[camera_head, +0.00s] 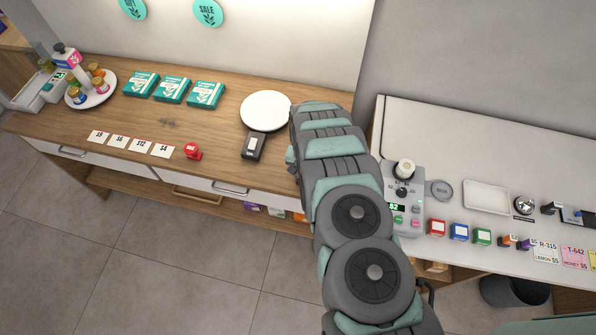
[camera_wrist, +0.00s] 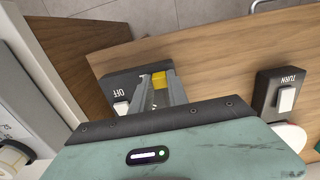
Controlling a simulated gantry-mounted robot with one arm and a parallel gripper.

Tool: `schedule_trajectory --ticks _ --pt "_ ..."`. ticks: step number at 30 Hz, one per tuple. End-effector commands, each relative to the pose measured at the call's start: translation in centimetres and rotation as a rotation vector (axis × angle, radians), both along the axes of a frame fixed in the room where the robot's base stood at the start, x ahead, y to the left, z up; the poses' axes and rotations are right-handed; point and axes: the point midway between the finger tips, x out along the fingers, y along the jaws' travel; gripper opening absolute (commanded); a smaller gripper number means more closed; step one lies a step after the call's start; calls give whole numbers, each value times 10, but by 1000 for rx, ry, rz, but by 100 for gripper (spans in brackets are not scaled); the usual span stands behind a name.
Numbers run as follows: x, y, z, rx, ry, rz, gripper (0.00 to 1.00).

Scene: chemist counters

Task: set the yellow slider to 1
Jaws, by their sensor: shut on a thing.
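The yellow slider (camera_wrist: 159,78) shows in the wrist view as a small yellow block between the fingertips of my gripper (camera_wrist: 157,85). My gripper is shut on it. The slider is on a dark box (camera_wrist: 118,82) marked OFF, with a white switch (camera_wrist: 122,107) at its left. Its scale marks and the number 1 are not readable. In the head view my arm covers the slider and its box.
A second dark box (camera_wrist: 283,92) marked TURN stands to the right in the wrist view. A grey machine (camera_head: 407,215) stands right of my arm.

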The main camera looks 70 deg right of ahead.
Motion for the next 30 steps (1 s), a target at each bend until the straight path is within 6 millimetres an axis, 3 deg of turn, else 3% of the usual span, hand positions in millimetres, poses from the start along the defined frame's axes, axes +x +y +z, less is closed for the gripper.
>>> schedule_trajectory --ticks 5,6,14,23,30 --pt "0 4 0 10 4 1 0" --pt "0 4 0 10 4 1 21" --pt "0 3 0 7 3 1 42" --pt "0 2 1 5 2 1 42" --pt "0 0 18 3 2 1 42"
